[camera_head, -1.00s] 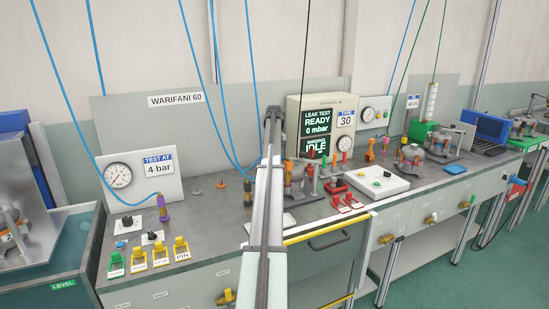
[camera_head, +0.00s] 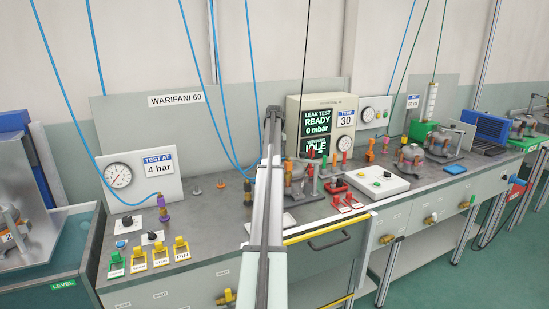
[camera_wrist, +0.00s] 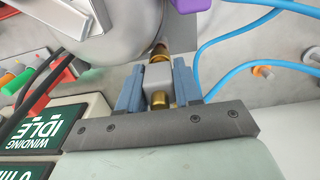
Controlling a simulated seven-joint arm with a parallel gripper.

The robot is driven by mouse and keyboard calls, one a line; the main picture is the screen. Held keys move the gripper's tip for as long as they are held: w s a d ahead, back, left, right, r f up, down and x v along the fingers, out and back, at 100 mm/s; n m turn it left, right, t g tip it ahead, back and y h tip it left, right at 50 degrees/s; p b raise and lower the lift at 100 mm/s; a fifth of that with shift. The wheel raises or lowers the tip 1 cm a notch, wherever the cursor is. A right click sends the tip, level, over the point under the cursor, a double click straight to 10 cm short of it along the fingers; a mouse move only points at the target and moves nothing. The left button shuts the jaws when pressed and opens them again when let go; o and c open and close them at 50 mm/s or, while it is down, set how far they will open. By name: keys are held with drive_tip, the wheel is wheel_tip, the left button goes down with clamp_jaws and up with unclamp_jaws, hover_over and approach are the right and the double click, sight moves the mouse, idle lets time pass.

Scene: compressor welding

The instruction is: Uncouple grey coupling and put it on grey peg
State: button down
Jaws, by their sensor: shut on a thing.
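In the wrist view my gripper (camera_wrist: 158,92) has its two blue-grey fingers closed on either side of the grey coupling (camera_wrist: 159,76). Brass shows at both ends of the coupling, and its upper end is in line with a brass fitting (camera_wrist: 160,51) beside a rounded metal compressor body (camera_wrist: 115,25). I cannot tell whether coupling and fitting are still joined. In the head view my arm hides the gripper and coupling.
A purple part (camera_wrist: 190,5) and blue hoses (camera_wrist: 235,61) lie close to the gripper in the wrist view. In the head view the leak test box (camera_head: 322,128) stands behind the compressor (camera_head: 297,186). Bare bench lies around the small pegs (camera_head: 221,183) at left.

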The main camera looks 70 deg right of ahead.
drive_tip(key=shift+r, duration=0.45)
drive_tip(key=shift+r, duration=1.85)
drive_tip(key=c, duration=1.3)
unclamp_jaws()
clamp_jaws()
drive_tip(key=w+a+f+n, duration=0.1)
drive_tip(key=w+a+n, duration=0.1)
drive_tip(key=w+a, duration=0.4)
drive_tip(key=w+a+f+n, duration=0.1)
drive_tip(key=w+a, duration=0.4)
drive_tip(key=w, duration=1)
drive_tip(key=w+a+f+n, duration=0.2)
drive_tip(key=w+a, duration=0.4)
drive_tip(key=w, duration=0.5)
drive_tip(key=shift+a+n, duration=0.35)
drive_tip(key=shift+n, duration=0.15)
drive_tip(key=shift+f, duration=0.1)
